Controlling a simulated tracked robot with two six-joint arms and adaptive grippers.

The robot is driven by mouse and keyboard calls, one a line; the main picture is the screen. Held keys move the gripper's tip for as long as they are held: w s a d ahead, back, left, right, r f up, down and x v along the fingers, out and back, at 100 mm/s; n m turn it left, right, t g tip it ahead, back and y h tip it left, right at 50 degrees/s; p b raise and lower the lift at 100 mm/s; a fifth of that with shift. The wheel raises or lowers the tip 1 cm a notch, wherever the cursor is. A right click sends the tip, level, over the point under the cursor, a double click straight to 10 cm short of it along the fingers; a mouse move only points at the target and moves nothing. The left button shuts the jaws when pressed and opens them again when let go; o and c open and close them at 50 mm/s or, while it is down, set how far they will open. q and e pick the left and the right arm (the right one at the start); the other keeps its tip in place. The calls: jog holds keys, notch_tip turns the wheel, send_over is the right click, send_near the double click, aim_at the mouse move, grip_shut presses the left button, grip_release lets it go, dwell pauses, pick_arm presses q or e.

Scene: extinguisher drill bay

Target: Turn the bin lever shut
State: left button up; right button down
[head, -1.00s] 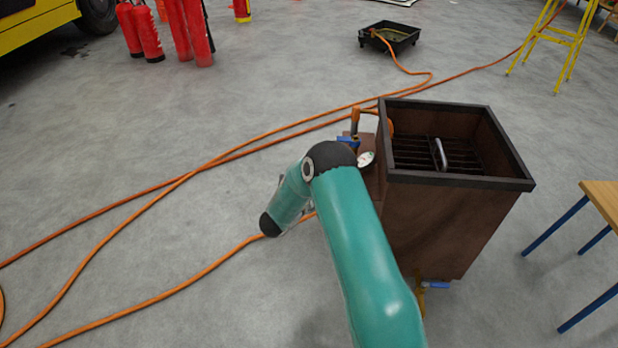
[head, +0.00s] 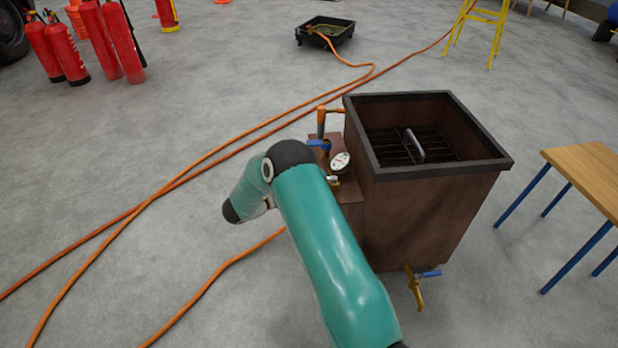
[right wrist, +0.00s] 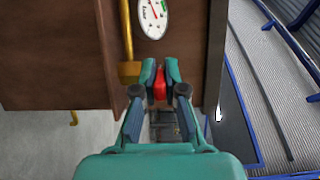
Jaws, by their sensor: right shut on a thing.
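The brown bin (head: 425,215) stands right of centre in the head view. A white gauge (head: 340,161) and brass fittings (head: 333,181) are on the box at its left side. In the right wrist view, the gauge (right wrist: 152,18) is above my right gripper (right wrist: 160,70), with a brass pipe (right wrist: 127,45) left of it. The gripper's two fingers are closed around a small red piece, seemingly the lever (right wrist: 159,86). Most of it is hidden by the fingers, so its angle cannot be told. My teal right arm hides this spot in the head view. My left gripper is out of view.
Blue-handled valves sit at the bin's upper left (head: 318,143) and bottom (head: 430,274). Orange hoses (head: 170,188) cross the floor. A table (head: 588,172) stands at right. Red extinguishers (head: 122,40) and a black tray (head: 325,33) are farther back. Left floor is otherwise open.

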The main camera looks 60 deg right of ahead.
jog(key=shift+f, duration=0.15)
jog(key=c, duration=1.2)
grip_release()
jog(key=shift+w, duration=0.1)
jog(key=shift+c, duration=0.2)
jog(key=shift+w+a, duration=0.1)
jog(key=shift+a, duration=0.1)
jog(key=v, duration=1.2)
